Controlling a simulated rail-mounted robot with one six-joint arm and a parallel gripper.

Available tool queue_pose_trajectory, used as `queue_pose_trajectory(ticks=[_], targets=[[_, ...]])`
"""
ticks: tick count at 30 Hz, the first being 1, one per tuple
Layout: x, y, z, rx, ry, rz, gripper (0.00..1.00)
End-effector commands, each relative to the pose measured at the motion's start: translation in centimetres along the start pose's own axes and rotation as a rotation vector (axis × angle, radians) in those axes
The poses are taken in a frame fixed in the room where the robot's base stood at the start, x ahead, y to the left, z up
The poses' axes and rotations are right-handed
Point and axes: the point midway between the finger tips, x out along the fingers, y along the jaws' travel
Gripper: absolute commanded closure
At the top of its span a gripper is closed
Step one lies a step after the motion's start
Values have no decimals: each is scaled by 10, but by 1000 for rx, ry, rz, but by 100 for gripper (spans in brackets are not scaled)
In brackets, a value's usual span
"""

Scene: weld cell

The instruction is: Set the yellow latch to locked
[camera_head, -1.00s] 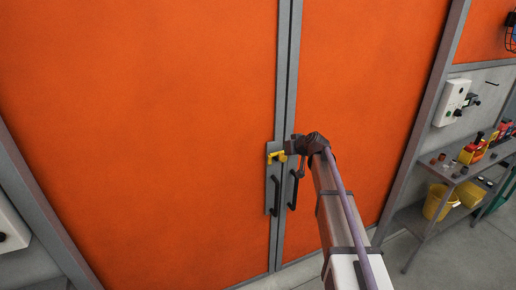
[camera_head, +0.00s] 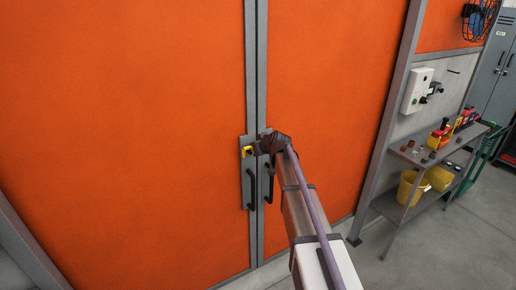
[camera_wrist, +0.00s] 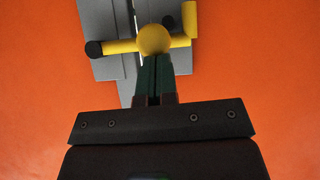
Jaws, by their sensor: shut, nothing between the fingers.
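The yellow latch (camera_head: 248,151) sits at the seam of the orange double door, on the grey plates above the door handles. In the head view my gripper (camera_head: 262,146) covers much of it. In the wrist view the latch has a round yellow hub (camera_wrist: 153,40). Its bar lies nearly level, with a black knob (camera_wrist: 93,49) at the left end, and reaches toward an upright yellow piece (camera_wrist: 190,18) at the right. My gripper (camera_wrist: 154,60) is shut and empty, with its tips at the hub's lower edge. I cannot tell whether they touch it.
Two dark door handles (camera_head: 252,188) hang below the latch. Orange door panels (camera_head: 120,120) fill both sides. A shelf (camera_head: 420,158) with small parts and yellow bins (camera_head: 411,188) stands at the right, below a white switch box (camera_head: 417,91). The floor before it is clear.

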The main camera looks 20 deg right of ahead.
Motion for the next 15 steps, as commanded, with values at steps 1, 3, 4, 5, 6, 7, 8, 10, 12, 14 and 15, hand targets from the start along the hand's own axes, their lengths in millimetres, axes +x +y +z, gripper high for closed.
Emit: queue_pose_trajectory(ticks=[1,3,4,5,6,7,8,10,12,14,15], targets=[[0,0,0,0,0,0,100],[0,0,0,0,0,0,100],[0,0,0,0,0,0,100],[-1,0,-1,0,0,0,100],[-2,0,-3,0,0,0,100],[-4,-1,-4,0,0,-1,100],[-6,-1,-7,0,0,-1,100],[-14,-2,-15,0,0,-1,100],[-24,-3,-26,-1,0,-1,100],[-35,-4,-38,-1,0,-2,100],[-46,-5,-37,-1,0,-1,100]])
